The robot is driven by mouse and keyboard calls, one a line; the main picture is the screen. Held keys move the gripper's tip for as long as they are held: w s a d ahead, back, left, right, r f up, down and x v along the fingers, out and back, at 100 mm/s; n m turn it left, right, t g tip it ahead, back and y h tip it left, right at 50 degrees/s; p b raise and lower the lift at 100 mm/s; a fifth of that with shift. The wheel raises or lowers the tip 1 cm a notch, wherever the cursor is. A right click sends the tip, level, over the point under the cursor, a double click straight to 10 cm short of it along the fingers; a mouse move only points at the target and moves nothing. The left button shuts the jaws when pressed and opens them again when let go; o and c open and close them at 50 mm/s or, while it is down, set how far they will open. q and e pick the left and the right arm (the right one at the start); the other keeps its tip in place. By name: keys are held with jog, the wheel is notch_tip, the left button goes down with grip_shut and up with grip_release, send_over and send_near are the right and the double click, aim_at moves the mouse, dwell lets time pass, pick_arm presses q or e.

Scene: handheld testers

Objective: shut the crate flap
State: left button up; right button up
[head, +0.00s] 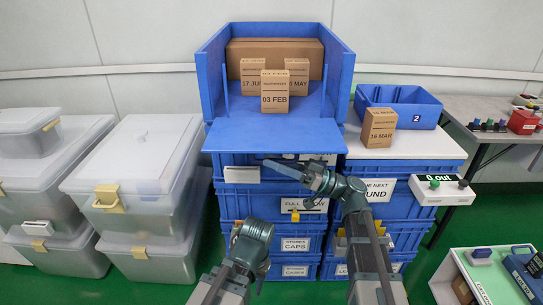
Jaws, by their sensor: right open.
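The blue crate (215,72) stands open at the front on a stack of blue bins. Its flap (275,137) is folded down and lies roughly flat, sticking out toward me. Inside are cartons marked 17 JUN (252,70), a MAY date (297,68) and 03 FEB (275,92); the last stands nearest the flap. My right gripper (276,166) is open, pointing left, just below the flap's front edge in the picture; I cannot tell whether it touches. My left arm is low at the front, and its fingers are hidden.
A 16 MAR carton (379,127) stands on the white top (420,147) right of the flap, before a blue bin (415,113) marked 2. A tester (442,189) reads "0 out". Clear lidded tubs (140,150) fill the left. A larger brown carton (275,48) lies behind the cartons.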

jog(key=shift+a+r, duration=0.15)
jog(key=shift+a, duration=0.3)
grip_shut()
dwell(1.2)
